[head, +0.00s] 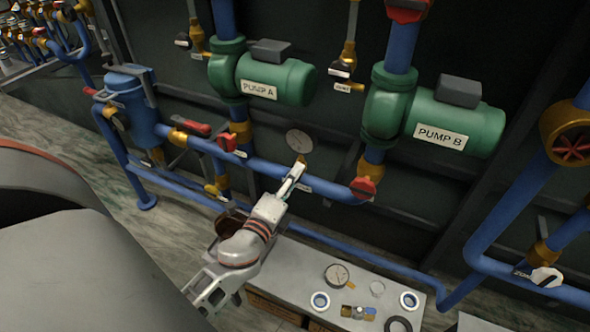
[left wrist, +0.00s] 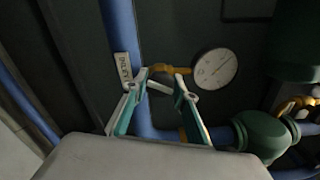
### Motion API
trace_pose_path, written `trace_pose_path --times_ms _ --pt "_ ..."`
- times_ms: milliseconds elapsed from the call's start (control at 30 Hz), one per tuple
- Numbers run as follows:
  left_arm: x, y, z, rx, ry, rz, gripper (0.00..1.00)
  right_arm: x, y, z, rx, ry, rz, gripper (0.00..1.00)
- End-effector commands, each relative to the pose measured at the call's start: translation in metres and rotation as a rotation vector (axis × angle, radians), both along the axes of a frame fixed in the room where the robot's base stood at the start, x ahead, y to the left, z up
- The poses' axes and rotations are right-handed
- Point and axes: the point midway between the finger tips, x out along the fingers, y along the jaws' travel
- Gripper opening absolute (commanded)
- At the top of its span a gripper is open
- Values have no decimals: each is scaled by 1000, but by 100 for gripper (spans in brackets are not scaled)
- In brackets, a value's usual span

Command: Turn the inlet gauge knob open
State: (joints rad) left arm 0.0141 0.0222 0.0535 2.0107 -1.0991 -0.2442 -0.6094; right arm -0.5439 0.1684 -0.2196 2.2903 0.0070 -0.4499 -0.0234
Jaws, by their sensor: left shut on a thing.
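The round white inlet gauge (head: 299,141) sits above the blue pipe, below and between the two pumps. In the left wrist view the gauge (left wrist: 215,69) is right of the fingertips, with a brass fitting (left wrist: 180,70) running left from it. A white tag reading INLET (left wrist: 123,67) hangs on the left. My left gripper (head: 296,172) reaches up to the pipe just under the gauge. In the left wrist view its fingertips (left wrist: 160,73) are at the brass fitting, shut on the inlet gauge knob, which is mostly hidden between them. My right gripper is not in view.
Green PUMP A (head: 277,80) and PUMP B (head: 455,122) stand behind the blue pipe (head: 250,162). A red-handled valve (head: 363,188) is right of the gripper. A low grey bench (head: 290,265) holds a loose gauge (head: 337,274) and several small parts.

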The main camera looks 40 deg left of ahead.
Motion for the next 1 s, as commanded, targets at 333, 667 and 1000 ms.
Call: trace_pose_path --times_ms 333,667,1000 --pt "0 0 3 -287 -72 2 6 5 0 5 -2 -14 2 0" --pt "0 0 2 -446 -109 0 6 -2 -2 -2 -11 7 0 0" --pt "0 1 1 -492 -119 0 6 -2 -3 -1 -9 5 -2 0"
